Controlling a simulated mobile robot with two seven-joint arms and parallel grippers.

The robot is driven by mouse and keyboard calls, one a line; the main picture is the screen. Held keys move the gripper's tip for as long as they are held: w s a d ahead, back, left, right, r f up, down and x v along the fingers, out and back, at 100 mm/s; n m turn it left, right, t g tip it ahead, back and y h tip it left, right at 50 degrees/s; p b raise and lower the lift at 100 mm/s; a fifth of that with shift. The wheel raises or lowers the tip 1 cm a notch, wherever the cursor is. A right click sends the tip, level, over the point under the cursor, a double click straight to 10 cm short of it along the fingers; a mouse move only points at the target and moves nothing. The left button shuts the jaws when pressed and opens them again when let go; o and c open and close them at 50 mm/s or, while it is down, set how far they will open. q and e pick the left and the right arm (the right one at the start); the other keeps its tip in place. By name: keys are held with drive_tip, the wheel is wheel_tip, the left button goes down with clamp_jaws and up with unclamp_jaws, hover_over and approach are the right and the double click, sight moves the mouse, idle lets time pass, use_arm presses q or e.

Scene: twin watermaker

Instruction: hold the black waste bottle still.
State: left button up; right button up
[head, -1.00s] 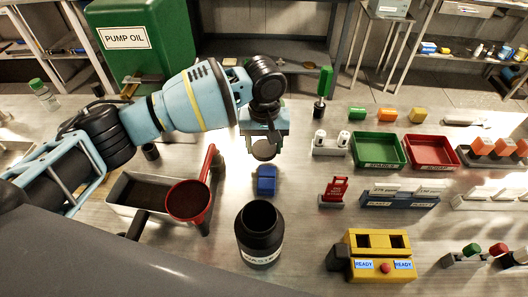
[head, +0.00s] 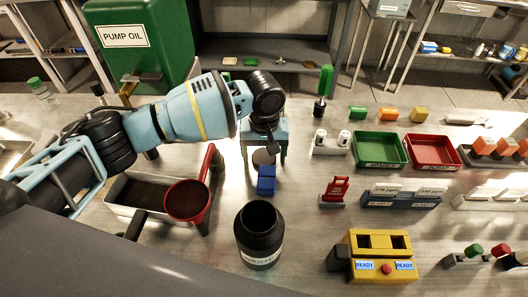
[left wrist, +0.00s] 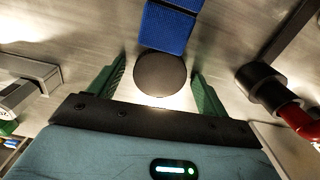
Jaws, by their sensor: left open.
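The black waste bottle (head: 259,238) stands upright and open-mouthed on the bench at the front centre of the head view, with a white label on its front. No gripper touches it. My left gripper (head: 264,158) is beyond it, pointing down over the bench. In the left wrist view its two green fingers (left wrist: 158,88) are apart, with a dark round disc (left wrist: 160,74) between them. A blue block (left wrist: 168,26) lies just beyond the disc; it also shows in the head view (head: 266,180), between gripper and bottle. The bottle is not recognisable in the wrist view. My right gripper is out of view.
A red funnel (head: 187,200) over a grey tray (head: 125,208) stands left of the bottle. A yellow device (head: 378,256) with READY labels stands to its right. Green (head: 378,163) and red (head: 432,165) trays lie farther back. Bare bench surrounds the bottle.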

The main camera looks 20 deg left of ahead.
sight(264, 157)
use_arm(q)
drive_tip(key=shift+r, duration=0.1)
wheel_tip(264, 157, up, 12)
drive_tip(key=p, duration=0.1)
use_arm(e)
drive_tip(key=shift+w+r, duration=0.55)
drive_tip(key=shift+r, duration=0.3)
